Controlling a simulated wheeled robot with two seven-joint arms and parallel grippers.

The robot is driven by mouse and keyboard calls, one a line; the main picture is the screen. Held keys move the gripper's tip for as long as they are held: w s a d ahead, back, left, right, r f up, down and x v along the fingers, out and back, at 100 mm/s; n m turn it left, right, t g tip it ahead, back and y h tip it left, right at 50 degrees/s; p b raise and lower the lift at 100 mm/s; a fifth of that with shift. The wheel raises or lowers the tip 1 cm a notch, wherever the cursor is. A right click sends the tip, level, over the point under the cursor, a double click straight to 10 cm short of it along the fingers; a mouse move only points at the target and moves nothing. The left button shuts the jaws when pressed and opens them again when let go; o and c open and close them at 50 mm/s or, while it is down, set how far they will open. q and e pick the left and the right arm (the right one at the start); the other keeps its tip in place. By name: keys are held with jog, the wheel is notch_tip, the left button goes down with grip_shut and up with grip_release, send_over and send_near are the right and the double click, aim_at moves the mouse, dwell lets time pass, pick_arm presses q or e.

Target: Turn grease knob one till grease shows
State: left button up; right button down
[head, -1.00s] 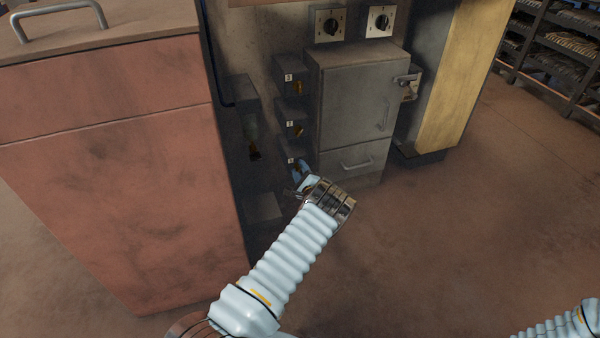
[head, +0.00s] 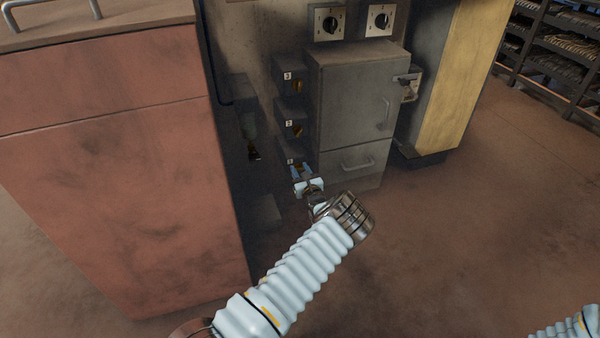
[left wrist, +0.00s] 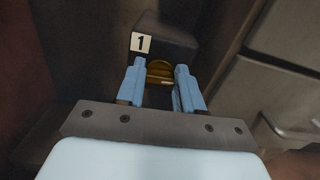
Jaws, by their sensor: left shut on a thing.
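Grease knob one is a brass-coloured knob (left wrist: 160,70) on a dark box, beside a white label "1" (left wrist: 141,43) in the left wrist view. In the head view that box (head: 287,158) is the lowest of a column of three, and its knob is mostly hidden by my fingers. My left gripper (head: 299,168) has its pale blue fingers on both sides of the knob and is shut on it. It also shows in the left wrist view (left wrist: 160,76). I can make out no grease. My right gripper is out of view; only part of that arm shows at bottom right.
Knobs two (head: 297,130) and three (head: 297,86) sit above knob one. A grey cabinet (head: 352,100) stands close on the right, and a red cabinet (head: 110,180) on the left. The floor at right (head: 480,240) is clear.

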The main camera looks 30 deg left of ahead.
pick_arm(q)
jog(key=shift+f+m, duration=0.1)
jog(key=shift+m, duration=1)
jog(key=o, duration=1)
jog(key=shift+o, duration=0.2)
jog(key=p+v, duration=0.2)
jog(key=v, duration=1.2)
jog(key=shift+p, duration=0.35)
